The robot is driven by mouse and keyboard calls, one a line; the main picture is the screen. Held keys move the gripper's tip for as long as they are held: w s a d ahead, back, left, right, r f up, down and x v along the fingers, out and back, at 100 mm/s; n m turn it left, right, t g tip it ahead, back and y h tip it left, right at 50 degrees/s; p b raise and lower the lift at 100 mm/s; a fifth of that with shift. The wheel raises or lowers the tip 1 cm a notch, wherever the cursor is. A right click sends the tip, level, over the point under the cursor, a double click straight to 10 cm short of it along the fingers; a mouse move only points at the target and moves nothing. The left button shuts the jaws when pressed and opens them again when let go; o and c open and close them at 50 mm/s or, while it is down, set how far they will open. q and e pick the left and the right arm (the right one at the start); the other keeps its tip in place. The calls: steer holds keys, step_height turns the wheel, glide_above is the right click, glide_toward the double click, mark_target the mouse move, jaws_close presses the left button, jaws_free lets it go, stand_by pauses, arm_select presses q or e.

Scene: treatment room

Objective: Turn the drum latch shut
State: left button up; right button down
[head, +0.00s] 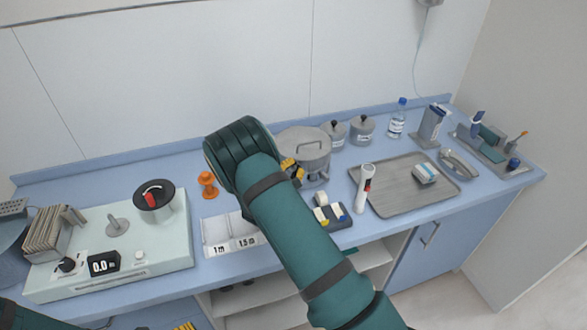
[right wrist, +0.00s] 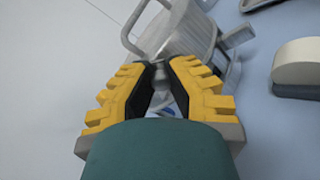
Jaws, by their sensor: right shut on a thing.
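A round grey metal drum (head: 305,148) with a lid and a bar handle stands at the back middle of the counter. It also shows in the right wrist view (right wrist: 185,42), just beyond my fingertips. My right gripper (head: 292,170) is at the drum's front left side, partly hidden behind my own forearm. In the right wrist view the yellow fingers (right wrist: 165,75) are closed on a small grey part at the drum's side, which looks like the drum latch (right wrist: 160,77). Most of the latch is hidden between the fingers. Only a yellow bit of what looks like my left gripper (head: 185,326) shows at the bottom edge.
Two lidded grey pots (head: 362,128) and a bottle (head: 397,118) stand right of the drum. A marker-like white tube (head: 363,188) stands before a metal tray (head: 395,202). An orange knob-shaped item (head: 208,184) and a pale device (head: 165,250) are at left.

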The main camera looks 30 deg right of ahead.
steer(key=shift+w+r+n, duration=0.25)
steer(key=shift+r+n, duration=0.05)
steer(key=shift+w+a+r+n+t, duration=0.1)
steer(key=shift+w+a+n, duration=0.1)
steer(key=shift+n, duration=0.8)
steer(key=shift+w+a+r+n+t, duration=0.1)
steer(key=shift+w+n, duration=0.1)
steer(key=shift+n, duration=0.8)
steer(key=shift+w+a+n+t, duration=0.1)
steer(key=shift+w+a+n, duration=0.1)
steer(key=shift+n, duration=0.8)
steer(key=c, duration=0.9)
jaws_free()
steer(key=shift+f, duration=0.1)
steer(key=shift+s+f, duration=0.1)
